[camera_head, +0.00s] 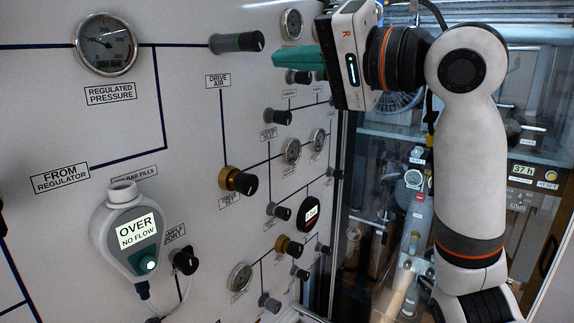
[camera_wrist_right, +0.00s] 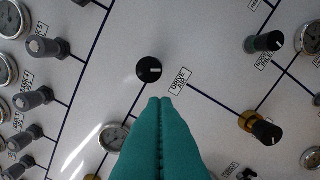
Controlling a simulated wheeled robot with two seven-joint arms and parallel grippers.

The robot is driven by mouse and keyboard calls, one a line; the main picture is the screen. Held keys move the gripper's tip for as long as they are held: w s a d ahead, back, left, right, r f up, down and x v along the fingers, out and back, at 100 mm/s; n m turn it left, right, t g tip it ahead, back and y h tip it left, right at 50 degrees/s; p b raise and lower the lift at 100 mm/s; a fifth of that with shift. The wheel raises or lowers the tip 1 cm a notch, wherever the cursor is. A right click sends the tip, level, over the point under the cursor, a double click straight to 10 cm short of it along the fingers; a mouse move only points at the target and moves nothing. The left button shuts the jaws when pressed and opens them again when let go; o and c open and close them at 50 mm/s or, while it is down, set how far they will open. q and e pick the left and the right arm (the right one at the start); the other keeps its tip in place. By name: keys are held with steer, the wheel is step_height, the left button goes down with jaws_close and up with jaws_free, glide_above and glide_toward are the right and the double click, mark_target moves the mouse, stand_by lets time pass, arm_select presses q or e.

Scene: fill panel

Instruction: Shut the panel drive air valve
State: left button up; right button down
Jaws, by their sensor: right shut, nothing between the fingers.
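The drive air valve is a black knob (camera_head: 252,41) on a grey-green stem at the upper middle of the panel, above a label reading DRIVE AIR (camera_head: 217,81). In the right wrist view the same black knob (camera_wrist_right: 149,69) is seen face on, beside its label (camera_wrist_right: 180,81), with a white mark pointing right. My right gripper (camera_head: 277,59) has teal fingers, shut and empty. In the right wrist view its fingertips (camera_wrist_right: 160,100) lie just below the knob and look apart from it. The left gripper is not in view.
A brass valve with a black knob (camera_head: 250,186) sits lower on the panel (camera_head: 190,120). Several gauges and knobs crowd the right part, close to my right gripper. A regulated pressure gauge (camera_head: 105,43) and a display unit reading OVER NO FLOW (camera_head: 128,238) are at left.

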mark_target(256, 40)
steer(key=shift+p+x, duration=0.85)
steer(key=shift+x, duration=1.85)
steer(key=shift+w+d+r+p, duration=0.1)
steer(key=shift+d+r+p, duration=0.05)
steer(key=shift+r+p, duration=0.15)
steer(key=shift+r, duration=0.2)
steer(key=shift+s+a+r+p, duration=0.25)
steer(key=shift+s+p, duration=0.05)
steer(key=shift+p, duration=0.35)
steer(key=shift+s+a+r+p, duration=0.15)
steer(key=shift+r+p, duration=0.25)
steer(key=shift+p, duration=0.3)
